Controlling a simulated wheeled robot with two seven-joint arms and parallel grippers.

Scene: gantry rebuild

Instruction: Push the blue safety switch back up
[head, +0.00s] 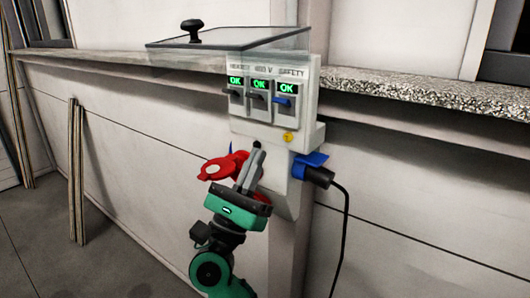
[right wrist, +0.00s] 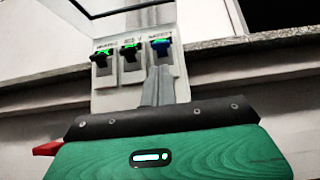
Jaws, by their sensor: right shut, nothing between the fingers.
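The blue safety switch (head: 283,101) is the rightmost of three switches on a white panel (head: 265,130). Its lever sits just under a lit green OK display, about level with the two dark levers beside it. It also shows in the right wrist view (right wrist: 161,45). My right gripper (head: 255,150) is shut and empty, its fingers pointing up. In the head view its tips are below the switches, near the box's lower part. In the right wrist view the fingertips (right wrist: 160,70) appear just under the blue switch; contact cannot be told. My left gripper is not in view.
A clear cover (head: 225,40) with a black knob (head: 191,30) is raised above the panel. A red part (head: 222,166) sits left of my gripper. A blue socket (head: 308,162) with a black plug and hanging cable is at right. A speckled ledge (head: 420,92) extends right.

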